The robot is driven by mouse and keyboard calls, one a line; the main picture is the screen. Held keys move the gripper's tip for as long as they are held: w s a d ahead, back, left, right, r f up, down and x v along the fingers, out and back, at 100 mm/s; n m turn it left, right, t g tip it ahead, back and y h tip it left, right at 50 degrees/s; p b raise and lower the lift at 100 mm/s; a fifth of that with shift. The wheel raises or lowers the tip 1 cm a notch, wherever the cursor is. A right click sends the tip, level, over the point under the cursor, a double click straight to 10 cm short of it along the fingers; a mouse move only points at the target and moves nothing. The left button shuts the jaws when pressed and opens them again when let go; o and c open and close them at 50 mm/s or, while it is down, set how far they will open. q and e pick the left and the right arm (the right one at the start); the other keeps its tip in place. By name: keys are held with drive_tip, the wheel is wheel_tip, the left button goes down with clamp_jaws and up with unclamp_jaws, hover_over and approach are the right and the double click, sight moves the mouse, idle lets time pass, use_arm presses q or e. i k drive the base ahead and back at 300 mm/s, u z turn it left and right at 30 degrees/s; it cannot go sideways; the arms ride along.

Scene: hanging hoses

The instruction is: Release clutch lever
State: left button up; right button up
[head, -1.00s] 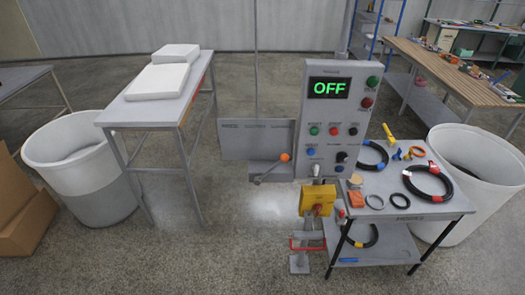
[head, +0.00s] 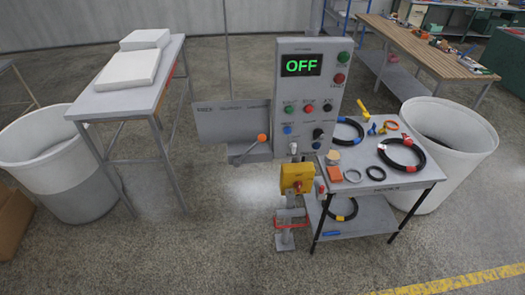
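A lever with an orange ball knob (head: 262,138) sticks out at the left side of the grey control panel (head: 305,95), below a grey plate (head: 232,120). Its rod slants down to the left from the knob. I cannot tell whether this is the clutch lever. The panel display (head: 301,65) reads OFF in green. A yellow box with a red knob (head: 297,178) sits below the panel, above a red pedal-like frame (head: 289,222) near the floor. Neither of my grippers is in view.
A small grey table (head: 405,185) with hose coils (head: 401,156) and rings stands right of the panel. White bins (head: 440,135) stand at both sides. A grey table with white slabs (head: 128,70) is at the left. The floor in front (head: 190,250) is clear.

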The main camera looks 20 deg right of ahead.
sight(261, 138)
drive_tip(key=k, duration=0.6)
drive_tip(key=z, duration=0.75)
drive_tip(key=i, duration=1.4)
drive_tip(key=u, duration=0.8)
